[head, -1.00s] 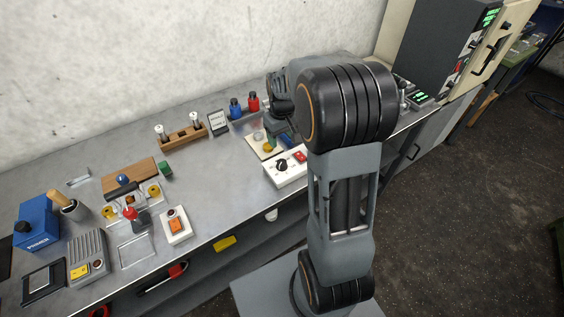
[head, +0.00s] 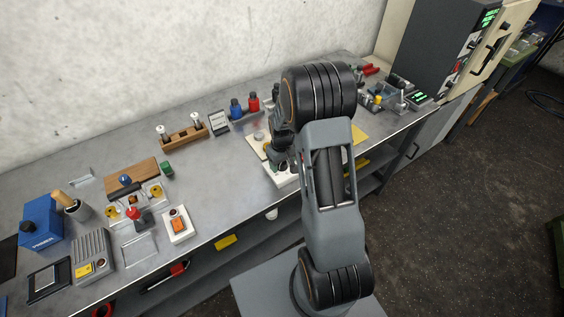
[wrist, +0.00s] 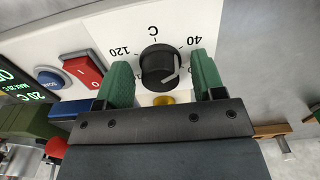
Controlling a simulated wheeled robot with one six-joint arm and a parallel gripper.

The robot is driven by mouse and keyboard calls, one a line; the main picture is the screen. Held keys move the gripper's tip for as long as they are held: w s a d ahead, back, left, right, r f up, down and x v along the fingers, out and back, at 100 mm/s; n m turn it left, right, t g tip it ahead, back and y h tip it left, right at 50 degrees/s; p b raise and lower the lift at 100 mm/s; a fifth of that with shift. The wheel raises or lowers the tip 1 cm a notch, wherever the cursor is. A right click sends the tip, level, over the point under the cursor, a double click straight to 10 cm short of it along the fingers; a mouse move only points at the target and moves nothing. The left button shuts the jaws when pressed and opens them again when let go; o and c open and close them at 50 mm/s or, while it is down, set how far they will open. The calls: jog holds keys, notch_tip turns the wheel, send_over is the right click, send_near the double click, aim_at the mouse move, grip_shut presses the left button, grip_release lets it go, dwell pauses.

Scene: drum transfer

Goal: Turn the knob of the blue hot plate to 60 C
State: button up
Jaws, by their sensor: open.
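In the wrist view a black round knob (wrist: 158,66) with a white pointer line sits on a white panel (wrist: 205,20). The pointer slants to the lower right. Marks "120", "C" and "40" show around it; others are hidden by the fingers. My gripper (wrist: 163,78) is open, with one green finger on each side of the knob and a thin gap visible at both sides. A red switch (wrist: 84,71), a blue button (wrist: 49,77) and a display (wrist: 30,92) reading 20 C lie left of it. In the head view my gripper mostly covers the white box (head: 285,180).
A rack with white-topped vials (head: 183,137), blue (head: 236,110) and red (head: 253,103) bottles stand behind on the bench. A yellow pad (head: 360,134) lies to the right. The bench edge runs close in front of the white box.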

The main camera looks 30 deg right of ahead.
jog(key=c, duration=0.9)
jog(key=shift+f+m+b, duration=0.1)
jog(key=shift+m+b, duration=0.75)
jog(key=shift+m, duration=0.35)
jog(key=m+b, duration=0.1)
jog(key=m, duration=0.2)
jog(key=shift+m+b, duration=0.3)
jog(key=m+b, duration=0.1)
jog(key=m, duration=0.4)
jog(key=shift+b, duration=0.35)
jog(key=shift+m, duration=0.4)
